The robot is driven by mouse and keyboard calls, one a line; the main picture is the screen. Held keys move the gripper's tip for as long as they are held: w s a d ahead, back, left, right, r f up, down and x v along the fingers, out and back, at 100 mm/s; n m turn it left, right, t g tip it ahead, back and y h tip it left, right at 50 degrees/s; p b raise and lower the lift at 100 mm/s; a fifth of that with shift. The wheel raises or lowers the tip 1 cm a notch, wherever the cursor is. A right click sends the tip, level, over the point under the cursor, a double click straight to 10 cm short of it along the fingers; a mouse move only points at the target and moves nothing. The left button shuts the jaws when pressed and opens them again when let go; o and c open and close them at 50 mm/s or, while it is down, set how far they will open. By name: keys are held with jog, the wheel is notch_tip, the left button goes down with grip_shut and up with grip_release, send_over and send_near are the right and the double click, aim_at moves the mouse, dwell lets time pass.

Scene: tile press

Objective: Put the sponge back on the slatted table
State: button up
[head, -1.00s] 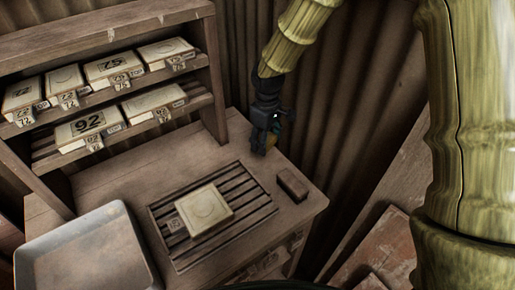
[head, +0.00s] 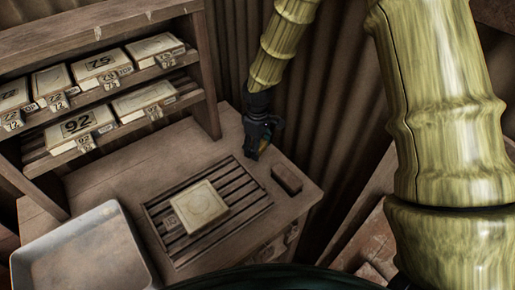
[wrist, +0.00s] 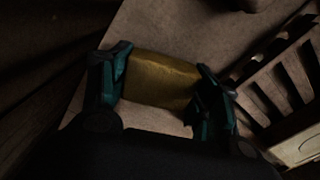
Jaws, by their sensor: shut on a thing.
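The sponge (wrist: 160,80) is yellow-brown and sits between the two teal-and-black fingers of my gripper (wrist: 158,76) in the wrist view. The fingers are shut on its two ends. In the head view my gripper (head: 257,147) is low over the back right part of the wooden table, behind the brown block, and the sponge is mostly hidden there. I cannot tell whether the sponge touches the wood. The slatted table (head: 237,192) has dark slats set in its top, left of my gripper; they also show at the right of the wrist view (wrist: 272,88).
A pale tile (head: 203,204) with a small tag lies on the slats. A brown block (head: 286,178) lies right of them. A metal tray (head: 85,250) is at the front left. A shelf (head: 205,80) with several numbered tile boxes stands behind. A corrugated wall is close behind my gripper.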

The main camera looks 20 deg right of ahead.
jog(key=shift+f, duration=1)
jog(key=shift+f, duration=0.15)
jog(key=o, duration=1.1)
jog(key=shift+o, duration=0.2)
jog(key=shift+r+b, duration=1)
jog(key=shift+r, duration=5.2)
jog(key=shift+s+f, duration=0.1)
